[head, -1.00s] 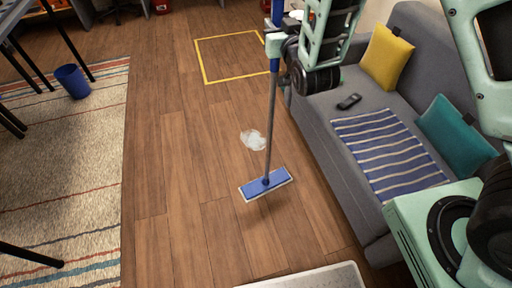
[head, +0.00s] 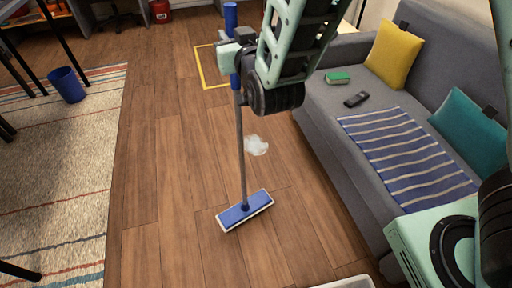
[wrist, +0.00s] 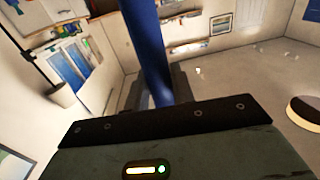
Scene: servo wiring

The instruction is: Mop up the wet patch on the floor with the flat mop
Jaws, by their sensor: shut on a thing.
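The flat mop has a blue rectangular head (head: 244,211) with a pale rim and a grey pole with a blue grip at the top. In the head view its head is at or just above the wood floor; I cannot tell if it touches. My gripper (head: 236,52) is shut on the blue grip of the pole, which stands nearly upright. The blue grip (wrist: 146,45) also shows in the wrist view, rising from my gripper. The wet patch (head: 256,145) is a small whitish, shiny spot on the floor, beyond and slightly right of the mop head.
A grey sofa (head: 330,145) with cushions, a striped blanket, a remote and a green item stands on the right. A striped rug (head: 60,170) and blue bin (head: 68,85) lie left. Yellow tape (head: 203,68) marks a floor square behind. Floor around the mop is clear.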

